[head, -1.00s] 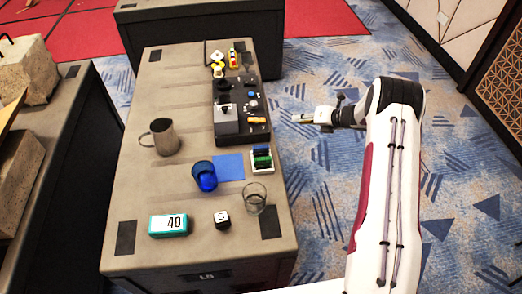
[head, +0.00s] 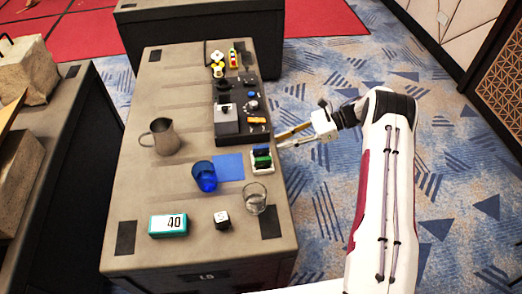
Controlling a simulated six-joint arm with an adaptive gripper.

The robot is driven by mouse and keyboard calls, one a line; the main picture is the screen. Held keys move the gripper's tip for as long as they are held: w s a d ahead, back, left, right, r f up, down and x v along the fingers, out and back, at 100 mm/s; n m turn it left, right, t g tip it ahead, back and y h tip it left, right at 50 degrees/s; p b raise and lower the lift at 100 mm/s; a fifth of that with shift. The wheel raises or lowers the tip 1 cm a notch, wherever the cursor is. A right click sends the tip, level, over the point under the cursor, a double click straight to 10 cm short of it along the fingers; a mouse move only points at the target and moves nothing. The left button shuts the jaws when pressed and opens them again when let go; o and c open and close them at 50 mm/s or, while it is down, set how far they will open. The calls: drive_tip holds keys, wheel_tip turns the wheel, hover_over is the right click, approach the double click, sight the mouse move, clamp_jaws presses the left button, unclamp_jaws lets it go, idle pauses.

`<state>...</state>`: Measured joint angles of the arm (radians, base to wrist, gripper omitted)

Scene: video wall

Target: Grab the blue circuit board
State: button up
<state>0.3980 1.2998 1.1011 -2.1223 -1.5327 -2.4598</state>
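A small white rack (head: 256,170) stands near the table's right edge. It holds a dark blue piece (head: 262,152) at the back, which looks like the blue circuit board, and a green piece (head: 262,162) in front of it. Details are too small to make out. A flat blue square (head: 229,167) lies just left of the rack; I cannot tell whether it is a mat or a board. My gripper (head: 279,140) is just off the table's right edge, behind and right of the rack.
A black control panel (head: 235,137) lies behind the rack. A blue cup (head: 204,176) and a clear glass (head: 255,199) stand close in front. A metal pitcher (head: 162,137), a teal display box (head: 168,225) and a lettered cube (head: 222,219) are further off.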

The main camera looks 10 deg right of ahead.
sight(266, 146)
idle(0.4)
drive_tip(key=shift+x, duration=1.3)
drive_tip(key=shift+r+x, duration=0.15)
drive_tip(key=shift+x, duration=1.15)
drive_tip(key=shift+r+x, duration=0.1)
drive_tip(key=shift+x, duration=1.25)
drive_tip(key=shift+a, duration=0.1)
clamp_jaws()
